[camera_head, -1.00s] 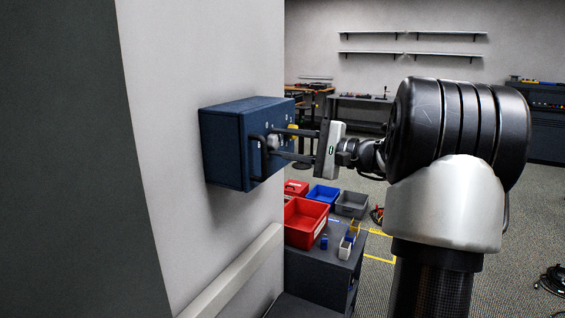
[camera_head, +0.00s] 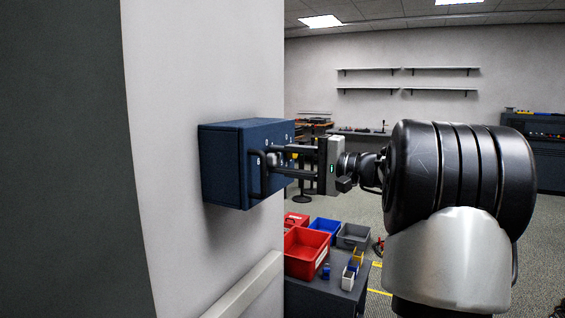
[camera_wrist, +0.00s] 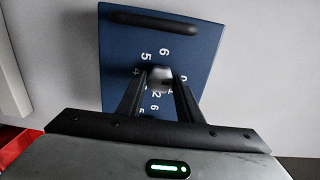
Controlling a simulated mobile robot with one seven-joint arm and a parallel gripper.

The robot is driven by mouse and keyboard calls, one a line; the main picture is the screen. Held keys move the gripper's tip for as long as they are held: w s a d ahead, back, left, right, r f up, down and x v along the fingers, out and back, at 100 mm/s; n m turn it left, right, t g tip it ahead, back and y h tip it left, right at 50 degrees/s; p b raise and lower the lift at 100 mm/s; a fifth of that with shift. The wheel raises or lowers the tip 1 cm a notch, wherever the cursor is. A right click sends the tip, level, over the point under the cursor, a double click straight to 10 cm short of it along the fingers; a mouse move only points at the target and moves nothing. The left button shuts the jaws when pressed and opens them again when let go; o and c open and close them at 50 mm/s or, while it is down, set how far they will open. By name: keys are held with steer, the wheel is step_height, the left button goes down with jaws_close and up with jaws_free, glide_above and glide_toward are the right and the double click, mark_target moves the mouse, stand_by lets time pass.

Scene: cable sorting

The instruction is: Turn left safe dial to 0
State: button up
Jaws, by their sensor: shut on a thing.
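The blue safe (camera_head: 225,165) is mounted on the pale wall in the head view. Its front face carries white numbers and a dark bar handle (camera_head: 255,172), which also shows at the top of the wrist view (camera_wrist: 153,22). My gripper (camera_head: 275,158) reaches the safe's front from the right. In the wrist view its two fingers (camera_wrist: 160,85) are closed on a grey dial knob (camera_wrist: 159,75). Numbers such as 6, 5 and 4 show around this dial. The fingers hide part of the number ring, and I cannot tell which number the dial points to. The other dial is not clearly visible.
Below the safe stand a red bin (camera_head: 306,252), a blue bin (camera_head: 325,231) and a grey bin (camera_head: 353,236). Wall shelves (camera_head: 408,71) and workbenches are far behind. The space right of the safe's front is taken by my arm.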

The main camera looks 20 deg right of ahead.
steer(key=o, duration=1)
steer(key=shift+o, duration=0.2)
steer(key=p+v, duration=0.2)
steer(key=v, duration=1.5)
steer(key=shift+s, duration=0.2)
steer(key=shift+d, duration=0.15)
